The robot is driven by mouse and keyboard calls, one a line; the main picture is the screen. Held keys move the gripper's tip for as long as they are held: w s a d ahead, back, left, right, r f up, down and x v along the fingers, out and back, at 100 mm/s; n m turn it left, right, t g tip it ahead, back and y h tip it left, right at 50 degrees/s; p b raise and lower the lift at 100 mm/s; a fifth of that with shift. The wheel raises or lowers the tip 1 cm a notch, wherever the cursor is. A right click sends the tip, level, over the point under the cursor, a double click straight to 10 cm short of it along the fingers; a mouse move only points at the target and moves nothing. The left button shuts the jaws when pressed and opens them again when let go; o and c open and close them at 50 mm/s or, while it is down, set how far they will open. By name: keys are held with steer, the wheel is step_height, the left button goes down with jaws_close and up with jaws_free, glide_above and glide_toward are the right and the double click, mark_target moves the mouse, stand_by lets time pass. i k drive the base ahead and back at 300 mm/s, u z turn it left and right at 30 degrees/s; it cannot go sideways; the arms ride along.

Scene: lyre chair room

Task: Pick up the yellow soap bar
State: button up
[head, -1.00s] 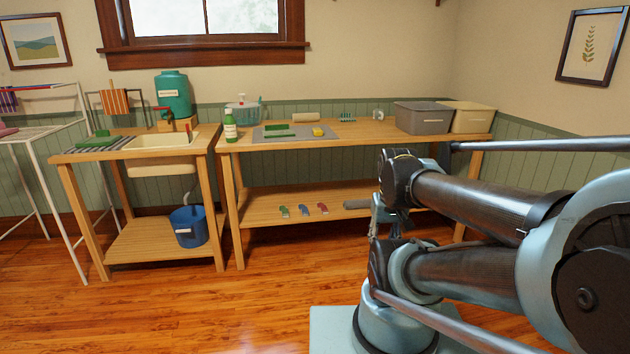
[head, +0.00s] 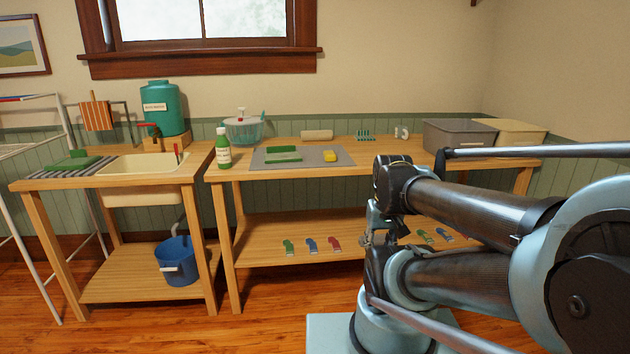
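A small yellow block (head: 330,155), which looks like the yellow soap bar, lies on a grey mat (head: 262,158) on the wooden table. Green items (head: 284,153) lie on the same mat to its left. My arm is folded at the right of the head view. My gripper (head: 377,238) hangs near the folded arm, in front of the table and well apart from the yellow block. It is small and partly merged with the arm links, so its fingers cannot be made out.
A green bottle (head: 223,148) stands at the table's left end. Grey (head: 455,134) and cream (head: 511,134) bins stand at the right end. A sink stand (head: 150,165) with a blue bucket (head: 177,262) is to the left. Open floor lies in front.

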mark_target(329, 156)
steer(key=u, duration=0.1)
steer(key=i, duration=0.85)
steer(key=u, duration=0.1)
